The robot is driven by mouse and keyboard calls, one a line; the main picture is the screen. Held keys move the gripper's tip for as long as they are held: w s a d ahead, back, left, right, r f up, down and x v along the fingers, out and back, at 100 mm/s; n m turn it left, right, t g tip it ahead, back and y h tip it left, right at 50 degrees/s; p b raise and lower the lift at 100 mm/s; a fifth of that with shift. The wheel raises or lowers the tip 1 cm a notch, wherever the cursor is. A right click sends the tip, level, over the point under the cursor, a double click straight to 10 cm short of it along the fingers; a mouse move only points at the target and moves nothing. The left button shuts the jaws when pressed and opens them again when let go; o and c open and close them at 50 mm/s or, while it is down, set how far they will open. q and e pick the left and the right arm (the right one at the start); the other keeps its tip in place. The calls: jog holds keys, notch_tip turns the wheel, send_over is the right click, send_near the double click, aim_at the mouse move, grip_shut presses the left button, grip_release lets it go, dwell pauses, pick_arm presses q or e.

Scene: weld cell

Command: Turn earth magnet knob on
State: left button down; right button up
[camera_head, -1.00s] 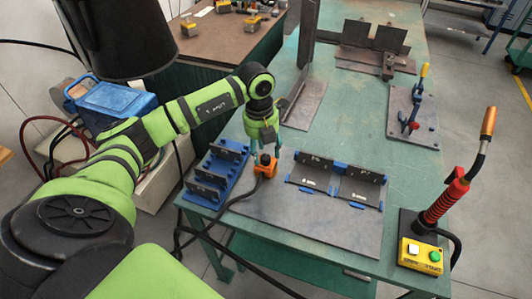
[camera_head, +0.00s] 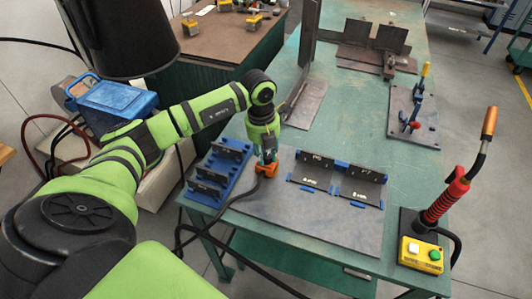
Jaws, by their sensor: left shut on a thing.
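The earth magnet (camera_head: 266,170) is a small orange block with a black cable, on the grey metal plate at its left edge. My left gripper (camera_head: 266,158) points down from above and is shut on the knob on top of the magnet. The knob is mostly hidden by the fingers, so its turn position cannot be told. My right gripper is not in view.
A blue rack (camera_head: 218,172) with dark plates stands close left of the magnet. Dark plates in blue holders (camera_head: 338,178) are on the grey plate (camera_head: 300,226) to the right. A red welding torch (camera_head: 446,197) stands at the right edge, by a yellow button box (camera_head: 420,253).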

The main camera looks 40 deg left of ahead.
pick_arm(q)
jog(key=shift+f+m+b, duration=0.2)
jog(key=shift+m+b, duration=0.65)
jog(key=shift+m, duration=0.35)
jog(key=m+b, duration=0.1)
jog(key=m, duration=0.1)
jog(key=shift+m+b, duration=0.3)
jog(key=shift+m, duration=0.1)
jog(key=m+b, duration=0.2)
jog(key=m, duration=0.1)
jog(key=shift+m+g, duration=0.3)
jog(key=shift+g, duration=0.1)
jog(key=m+b, duration=0.2)
jog(key=m, duration=0.2)
jog(key=shift+w, duration=0.1)
jog(key=m+b, duration=0.1)
jog(key=m, duration=0.3)
jog(key=shift+r+m+y, duration=0.15)
jog(key=shift+m+y, duration=0.15)
jog(key=shift+y, duration=0.1)
jog(key=shift+m, duration=0.3)
jog(key=c, duration=1)
grip_release()
jog(key=shift+w, duration=0.1)
jog(key=shift+g, duration=0.3)
